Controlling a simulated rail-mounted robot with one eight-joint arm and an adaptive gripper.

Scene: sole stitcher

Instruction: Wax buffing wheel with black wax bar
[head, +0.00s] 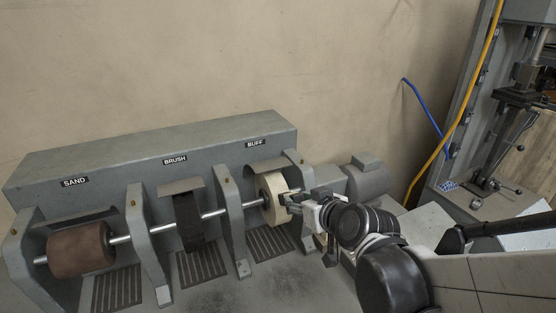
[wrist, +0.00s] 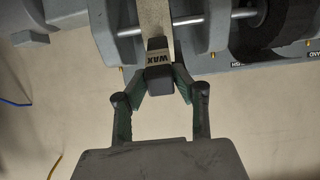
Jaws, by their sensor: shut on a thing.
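The cream buffing wheel (head: 272,197) sits on the shaft under the BUFF label, at the right end of the grey machine. In the wrist view the wheel (wrist: 155,14) is at the top middle. My gripper (head: 290,203) is at the right side of the wheel. In the wrist view my gripper (wrist: 160,78) is shut on the black wax bar (wrist: 159,60), which has a pale WAX label. The bar's far end lies at the wheel's rim; I cannot tell whether they touch. In the head view the bar is mostly hidden by my gripper.
The dark brush wheel (head: 190,220) and brown sanding drum (head: 80,250) share the shaft to the left. Grey upright brackets (head: 236,225) stand between the wheels. A motor housing (head: 368,180) is behind my arm. The wall above the machine is clear.

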